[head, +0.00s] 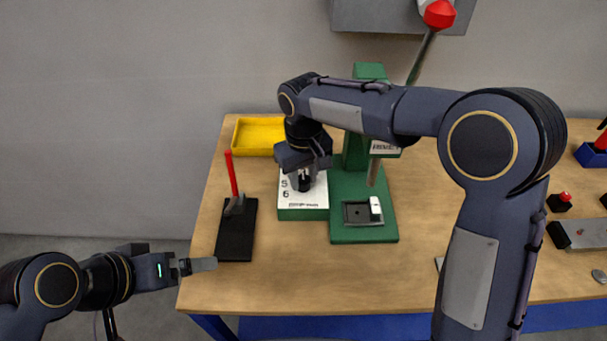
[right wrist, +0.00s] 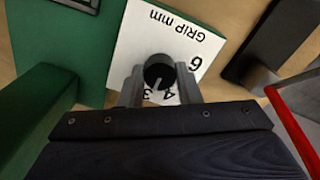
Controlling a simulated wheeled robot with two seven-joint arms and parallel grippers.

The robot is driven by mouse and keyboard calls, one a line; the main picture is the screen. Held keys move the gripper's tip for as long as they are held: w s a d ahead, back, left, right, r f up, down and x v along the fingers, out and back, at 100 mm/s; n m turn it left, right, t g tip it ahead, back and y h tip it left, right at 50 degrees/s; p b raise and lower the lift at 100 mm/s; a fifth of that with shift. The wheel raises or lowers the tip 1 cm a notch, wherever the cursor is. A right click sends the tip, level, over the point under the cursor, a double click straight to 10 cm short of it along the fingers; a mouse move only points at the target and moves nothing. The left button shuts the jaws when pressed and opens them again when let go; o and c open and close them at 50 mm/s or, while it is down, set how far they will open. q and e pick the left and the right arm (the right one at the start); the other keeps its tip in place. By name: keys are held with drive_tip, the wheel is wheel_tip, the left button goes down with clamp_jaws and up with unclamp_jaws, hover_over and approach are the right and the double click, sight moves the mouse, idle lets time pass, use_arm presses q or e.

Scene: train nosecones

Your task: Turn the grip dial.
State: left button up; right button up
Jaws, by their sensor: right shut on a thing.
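The grip dial (right wrist: 159,73) is a black round knob with a pale pointer line, on a white plate (right wrist: 205,28) marked "GRIP mm" with numbers around it. In the head view the plate is the top of a green box (head: 303,213), and the dial (head: 304,182) shows dark below my right gripper (head: 305,172). In the right wrist view my right gripper (right wrist: 160,88) has one finger on each side of the dial and is shut on it. My left gripper (head: 196,266) is at the table's left front edge, apart from everything.
A green press (head: 363,215) with a tray stands right of the dial box; its red-knobbed lever (head: 438,14) rises behind my right arm. A black base with a red lever (head: 233,180) is at left, a yellow bin (head: 258,134) behind. The front middle table is clear.

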drive_tip(key=shift+n, duration=0.3)
drive_tip(key=n+p, duration=0.1)
drive_tip(key=n, duration=0.2)
drive_tip(key=shift+r, duration=0.1)
drive_tip(key=n+p, duration=0.2)
drive_tip(key=n, duration=0.2)
drive_tip(key=shift+n, duration=0.3)
drive_tip(key=n+p, duration=0.1)
drive_tip(key=n, duration=0.3)
drive_tip(key=shift+w, duration=0.1)
drive_tip(key=shift+n+p, duration=0.5)
drive_tip(key=shift+n, duration=1.1)
drive_tip(key=o, duration=1)
drive_tip(key=shift+c, duration=0.2)
